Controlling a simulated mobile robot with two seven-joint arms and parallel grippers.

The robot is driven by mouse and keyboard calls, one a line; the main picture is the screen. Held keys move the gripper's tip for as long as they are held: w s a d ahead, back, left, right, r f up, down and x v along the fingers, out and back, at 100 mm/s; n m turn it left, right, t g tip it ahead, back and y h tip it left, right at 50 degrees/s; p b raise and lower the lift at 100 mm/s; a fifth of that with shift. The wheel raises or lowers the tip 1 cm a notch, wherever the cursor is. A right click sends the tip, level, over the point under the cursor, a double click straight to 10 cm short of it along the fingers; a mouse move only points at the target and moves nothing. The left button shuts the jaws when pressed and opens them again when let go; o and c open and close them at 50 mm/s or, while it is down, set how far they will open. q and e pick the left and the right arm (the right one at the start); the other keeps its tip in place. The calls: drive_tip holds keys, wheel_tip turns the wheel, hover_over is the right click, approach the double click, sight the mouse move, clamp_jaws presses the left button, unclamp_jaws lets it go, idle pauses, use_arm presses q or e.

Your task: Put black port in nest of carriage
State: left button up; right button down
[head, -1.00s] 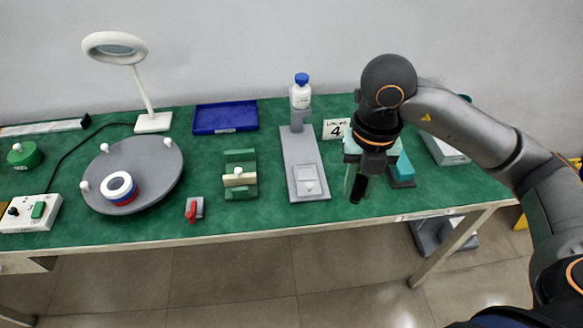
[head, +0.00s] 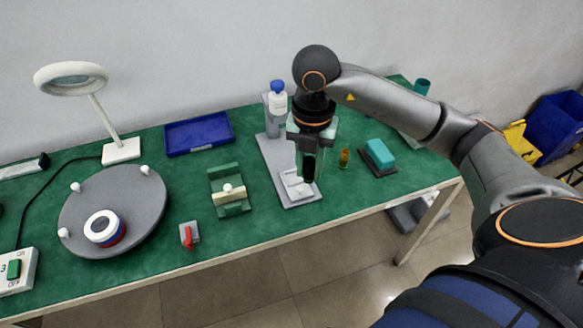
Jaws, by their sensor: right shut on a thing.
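My right gripper (head: 309,160) is shut on the black port (head: 309,171), a dark upright cylinder whose lower part shows below the fingers. It is over the right side of the light grey carriage (head: 292,190), at the front end of a grey base plate (head: 274,158). The gripper and port hide part of the carriage and its nest. I cannot tell whether the port touches the carriage or hangs just above it. My left gripper is not in view.
A white bottle with a blue cap (head: 278,99) sits on the stand behind. An amber piece (head: 345,158) and a teal block (head: 380,151) are to the right. A green fixture (head: 231,191) and red-handled clamp (head: 188,236) are to the left, with bare mat between.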

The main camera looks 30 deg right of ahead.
drive_tip(key=w+d+f, duration=0.1)
drive_tip(key=w+f, duration=0.1)
drive_tip(key=w, duration=0.1)
drive_tip(key=w+f, duration=0.3)
drive_tip(key=w+d+f, duration=0.1)
drive_tip(key=w+f, duration=0.1)
drive_tip(key=w, duration=0.1)
drive_tip(key=shift+d+f, duration=0.25)
drive_tip(key=shift+d, duration=0.05)
drive_tip(key=shift+w+f+p, duration=0.25)
drive_tip(key=shift+f+p, duration=0.1)
drive_tip(key=shift+f, duration=0.25)
drive_tip(key=shift+d+f, duration=0.1)
drive_tip(key=shift+f, duration=1.15)
drive_tip(key=shift+f, duration=0.15)
drive_tip(key=c, duration=0.7)
unclamp_jaws()
drive_tip(key=shift+o, duration=0.2)
wheel_tip(320, 180, up, 12)
drive_tip(key=shift+r, duration=0.2)
